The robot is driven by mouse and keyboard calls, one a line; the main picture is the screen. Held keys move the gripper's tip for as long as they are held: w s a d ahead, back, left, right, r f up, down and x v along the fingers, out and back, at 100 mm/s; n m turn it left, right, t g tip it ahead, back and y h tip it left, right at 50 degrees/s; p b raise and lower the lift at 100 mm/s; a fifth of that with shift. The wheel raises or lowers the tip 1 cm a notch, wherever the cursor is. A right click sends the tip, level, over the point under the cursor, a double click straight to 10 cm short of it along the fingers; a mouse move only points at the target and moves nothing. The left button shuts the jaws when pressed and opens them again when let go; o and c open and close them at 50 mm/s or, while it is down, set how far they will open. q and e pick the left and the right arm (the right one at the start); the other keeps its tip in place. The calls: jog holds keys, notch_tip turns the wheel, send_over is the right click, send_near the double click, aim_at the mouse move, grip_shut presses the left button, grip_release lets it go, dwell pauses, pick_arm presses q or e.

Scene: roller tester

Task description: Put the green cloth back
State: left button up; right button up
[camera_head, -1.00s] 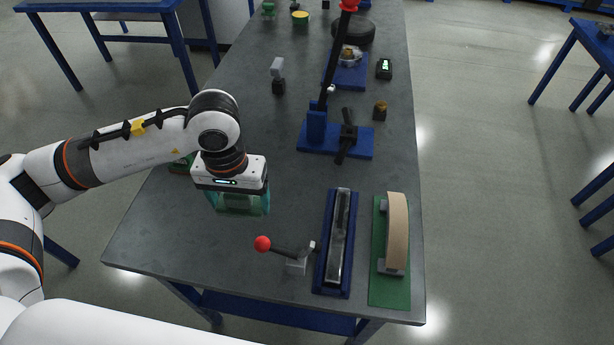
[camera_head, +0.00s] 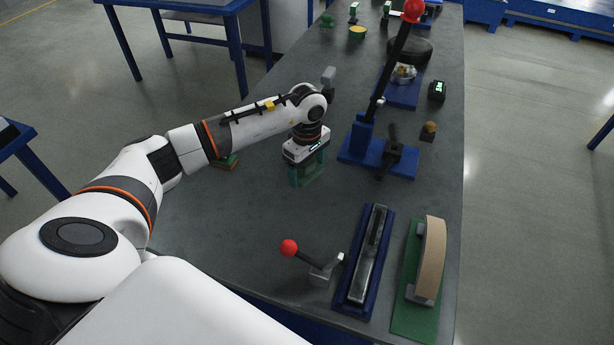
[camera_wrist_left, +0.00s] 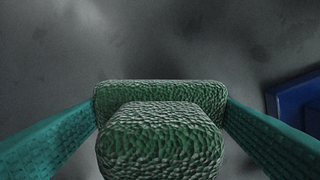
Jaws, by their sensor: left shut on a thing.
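The green cloth (camera_wrist_left: 160,135) shows in the left wrist view as a rough, folded green pad between two teal fingers. My left gripper (camera_head: 306,174) is shut on it, above the middle of the grey table in the head view. There the teal fingers mostly hide the cloth. Bare table shows beyond the cloth in the wrist view. My right gripper is not in view.
A small green and reddish item (camera_head: 228,162) lies left, partly behind my arm. A blue-based lever press (camera_head: 362,140) stands right of the gripper. A red-knobbed lever (camera_head: 318,268), a blue tray (camera_head: 365,265) and a green board (camera_head: 418,300) lie nearer. Table between is clear.

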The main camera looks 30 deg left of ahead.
aim_at(307, 179)
pick_arm(q)
notch_tip(307, 179, down, 4)
jog(key=shift+r+p, duration=0.15)
jog(key=shift+p, duration=0.3)
jog(key=shift+f+b, duration=0.25)
jog(key=shift+b, duration=0.05)
jog(key=o, duration=0.6)
jog(key=shift+o, duration=1.4)
jog(key=shift+r, duration=0.15)
